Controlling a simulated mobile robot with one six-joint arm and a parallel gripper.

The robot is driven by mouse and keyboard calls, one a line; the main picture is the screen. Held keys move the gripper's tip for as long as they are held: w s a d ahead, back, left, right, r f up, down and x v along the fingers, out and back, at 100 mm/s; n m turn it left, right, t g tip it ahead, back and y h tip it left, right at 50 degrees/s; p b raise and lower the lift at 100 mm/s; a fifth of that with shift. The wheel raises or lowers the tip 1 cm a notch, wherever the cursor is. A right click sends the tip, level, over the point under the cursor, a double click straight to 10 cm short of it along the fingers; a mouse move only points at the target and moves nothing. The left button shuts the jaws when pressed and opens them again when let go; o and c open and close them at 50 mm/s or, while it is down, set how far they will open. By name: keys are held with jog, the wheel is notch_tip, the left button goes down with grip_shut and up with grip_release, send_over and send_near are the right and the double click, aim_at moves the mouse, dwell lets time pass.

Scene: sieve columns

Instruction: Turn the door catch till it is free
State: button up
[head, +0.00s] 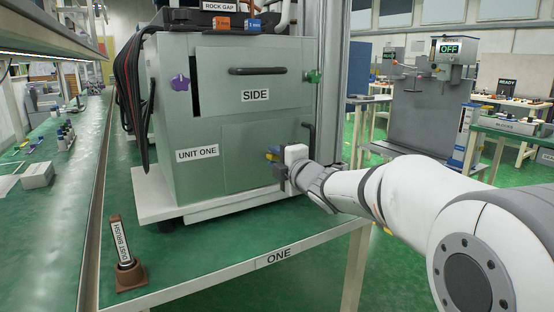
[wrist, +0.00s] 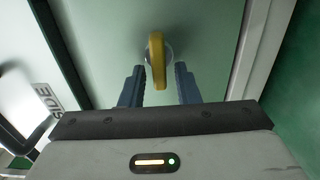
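The door catch (wrist: 157,60) is a yellow upright lever on a round pale base, fixed to the green panel of unit one (head: 225,130). In the wrist view it stands near the top middle. My gripper (wrist: 159,84) is open, its two blue fingers either side of the catch's lower part, with a visible gap on both sides. In the head view my gripper (head: 272,154) is at the lower right of the cabinet front, and its fingers mostly hide the catch there.
A dark handle (head: 257,71) and a SIDE label sit above on the door. A purple knob (head: 180,83) is at left, a green knob (head: 313,76) at right. A black bent handle (head: 309,133) is close to my wrist. A dust brush (head: 124,255) stands on the green bench.

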jog(key=shift+o, duration=0.4)
jog(key=shift+s+d, duration=0.35)
jog(key=shift+s, duration=0.1)
jog(key=p+v, duration=0.1)
jog(key=v, duration=0.5)
jog(key=shift+s+d+p, duration=0.2)
jog(key=shift+s+p, duration=0.1)
